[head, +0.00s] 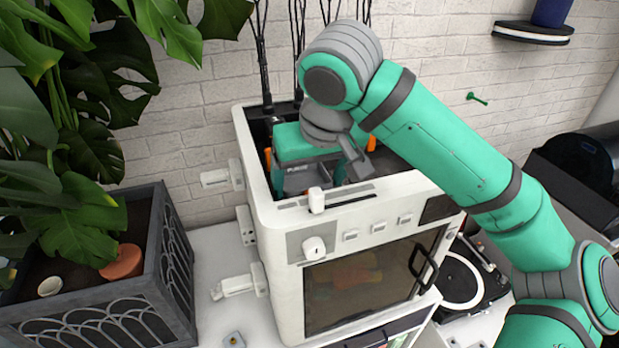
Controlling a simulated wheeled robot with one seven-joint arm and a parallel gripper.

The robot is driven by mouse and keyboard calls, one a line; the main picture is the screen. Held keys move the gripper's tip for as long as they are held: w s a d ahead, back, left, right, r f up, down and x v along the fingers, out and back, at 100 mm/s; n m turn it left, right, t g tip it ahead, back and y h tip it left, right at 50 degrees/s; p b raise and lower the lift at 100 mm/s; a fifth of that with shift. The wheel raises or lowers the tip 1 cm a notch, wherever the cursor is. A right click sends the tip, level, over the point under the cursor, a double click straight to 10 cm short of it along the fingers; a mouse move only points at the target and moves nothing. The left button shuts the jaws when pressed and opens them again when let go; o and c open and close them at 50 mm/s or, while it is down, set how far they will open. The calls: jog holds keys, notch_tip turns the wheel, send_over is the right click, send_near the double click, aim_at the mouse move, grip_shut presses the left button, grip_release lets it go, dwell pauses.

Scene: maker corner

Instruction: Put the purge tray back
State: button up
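The white boxy machine (285,215) stands on a white surface, with a dark recess in its top. My gripper (325,165) reaches down into that recess from above. A grey part with small lettering that seems to read "PURGE" (297,180) sits at the front of the recess, right by my gripper; I take it to be the purge tray.
A white knob (316,200) stands on the machine's top front edge. The front has a glass door (360,285) with a dark handle. Dark rods rise behind. A planter (150,275) with large leaves stands left, a turntable (465,280) right. A brick wall is behind.

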jog(key=v, duration=1.2)
jog(key=shift+r, duration=0.1)
